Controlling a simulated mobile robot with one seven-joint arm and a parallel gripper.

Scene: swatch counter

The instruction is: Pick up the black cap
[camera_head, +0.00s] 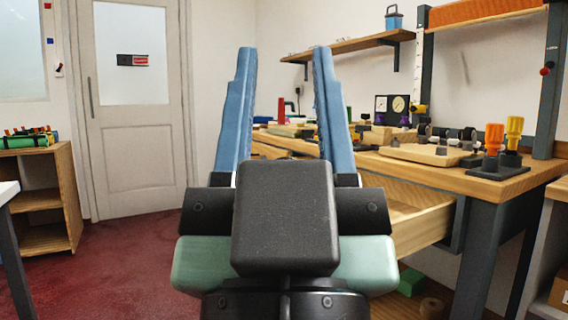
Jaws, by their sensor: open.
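My gripper (284,50) fills the middle of the view, its two long blue fingers pointing up and apart. It is open, with nothing visible between the fingers. The gripper is in front of the wooden workbench (466,181), and its right finger hides part of the benchtop. I cannot pick out the black cap with certainty. Several small dark items lie on the bench, too small to tell apart. The gripper touches none of the bench items that I can see.
A black holder (498,171) with orange- and yellow-handled tools stands at the bench's near right end. A wooden board (425,152) and a gauge box (392,109) are on the bench. A wooden shelf unit (42,203) stands left. Red floor (130,255) is open before the door (135,110).

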